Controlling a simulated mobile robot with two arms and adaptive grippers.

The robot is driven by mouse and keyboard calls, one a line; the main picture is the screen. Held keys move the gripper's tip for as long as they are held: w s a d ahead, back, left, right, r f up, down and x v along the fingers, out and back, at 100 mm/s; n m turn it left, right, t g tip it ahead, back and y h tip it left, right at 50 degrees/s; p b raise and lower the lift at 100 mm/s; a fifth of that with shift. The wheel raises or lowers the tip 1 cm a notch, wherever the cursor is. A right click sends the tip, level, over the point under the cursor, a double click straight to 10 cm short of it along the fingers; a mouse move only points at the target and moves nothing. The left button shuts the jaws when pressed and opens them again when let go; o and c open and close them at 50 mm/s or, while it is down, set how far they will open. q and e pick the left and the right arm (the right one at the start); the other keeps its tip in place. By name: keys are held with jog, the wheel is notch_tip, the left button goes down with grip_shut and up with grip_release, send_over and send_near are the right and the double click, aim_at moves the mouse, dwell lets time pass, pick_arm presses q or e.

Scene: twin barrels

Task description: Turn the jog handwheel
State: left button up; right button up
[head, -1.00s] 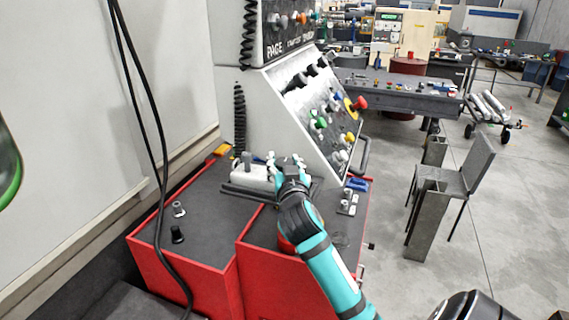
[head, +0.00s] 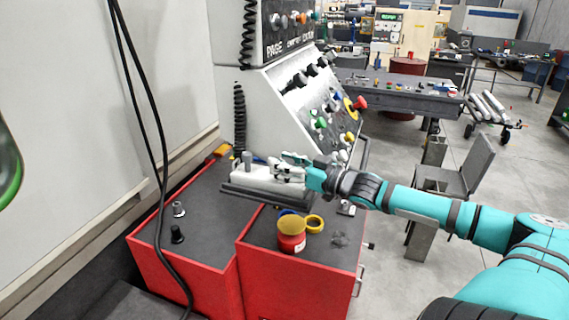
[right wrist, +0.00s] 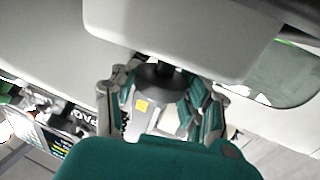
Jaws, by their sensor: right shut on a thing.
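A white control unit (head: 250,174) with a grey upright post lies on a dark plate on top of the red cabinet in the head view. My right gripper (head: 284,169) is at the right end of this unit, with its teal arm coming in from the right. In the right wrist view, the fingers of the gripper (right wrist: 160,108) close around a dark round part, which I take for the jog handwheel (right wrist: 158,76), under a pale housing (right wrist: 185,30). The fingers hide most of the wheel in the head view. My left gripper is not in view.
A sloped control panel (head: 325,120) with coloured buttons rises just behind the unit. Black cables (head: 150,120) hang at the left. A grey chair (head: 470,165) stands right.

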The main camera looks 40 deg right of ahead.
jog(key=n+y, duration=0.2)
jog(key=shift+f+g+y+b, duration=0.2)
jog(key=shift+g+y+b, duration=0.1)
jog(key=shift+g+b, duration=0.1)
jog(key=shift+n+g+y+b, duration=0.4)
jog(key=shift+n+y+b, duration=0.1)
jog(key=shift+y, duration=0.4)
jog(key=n+g+y+b, duration=0.3)
jog(key=y+b, duration=0.1)
jog(key=b, duration=0.4)
jog(key=shift+f+n+g+y, duration=0.15)
jog(key=shift+n+g+y, duration=0.15)
jog(key=shift+n+g, duration=0.1)
jog(key=shift+r+b, duration=0.3)
jog(key=shift+b, duration=0.15)
jog(key=o, duration=1.2)
